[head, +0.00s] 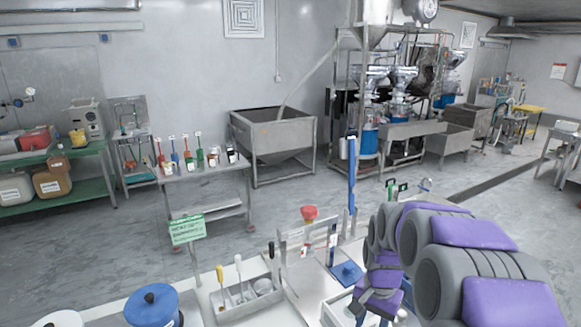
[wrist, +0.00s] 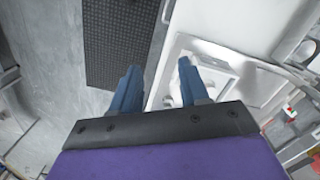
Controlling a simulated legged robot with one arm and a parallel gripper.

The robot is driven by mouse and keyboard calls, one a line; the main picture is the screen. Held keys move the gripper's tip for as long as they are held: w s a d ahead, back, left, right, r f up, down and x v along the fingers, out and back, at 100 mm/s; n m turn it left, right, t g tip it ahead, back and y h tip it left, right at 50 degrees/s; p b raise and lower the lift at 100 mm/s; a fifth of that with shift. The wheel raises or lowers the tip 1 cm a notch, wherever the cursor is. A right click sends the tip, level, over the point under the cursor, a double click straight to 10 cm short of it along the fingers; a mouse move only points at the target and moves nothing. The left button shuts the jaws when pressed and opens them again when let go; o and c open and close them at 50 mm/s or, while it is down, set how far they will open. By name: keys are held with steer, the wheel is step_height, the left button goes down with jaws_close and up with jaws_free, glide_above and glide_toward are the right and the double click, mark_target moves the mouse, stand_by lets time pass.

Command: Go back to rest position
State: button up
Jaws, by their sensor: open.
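My gripper (wrist: 158,82) shows in the wrist view with its two blue fingers apart and nothing between them. It points down over the edge of a white surface (wrist: 210,22). A white tray-like part (wrist: 222,75) lies below and to the right of the fingers. In the head view my purple and grey arm fills the lower right and reaches down over the white worktop (head: 305,277). The fingertips cannot be made out there.
On the worktop are a blue-lidded container (head: 152,304), a tool caddy (head: 243,308), a red knob (head: 309,213) and an upright blue bar (head: 351,190). A steel hopper bin (head: 272,137) and a small cart (head: 205,187) stand behind. A dark mat (wrist: 118,40) lies beside the white surface.

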steer(key=s+a+r+n+b, duration=0.1)
steer(key=s+a+n, duration=0.1)
steer(key=s, duration=1.3)
steer(key=s+a+r+n+g, duration=0.1)
steer(key=s+n, duration=0.4)
steer(key=s, duration=1.1)
steer(key=shift+a+r+b, duration=0.3)
steer(key=shift+a+b, duration=0.05)
steer(key=shift+a, duration=0.4)
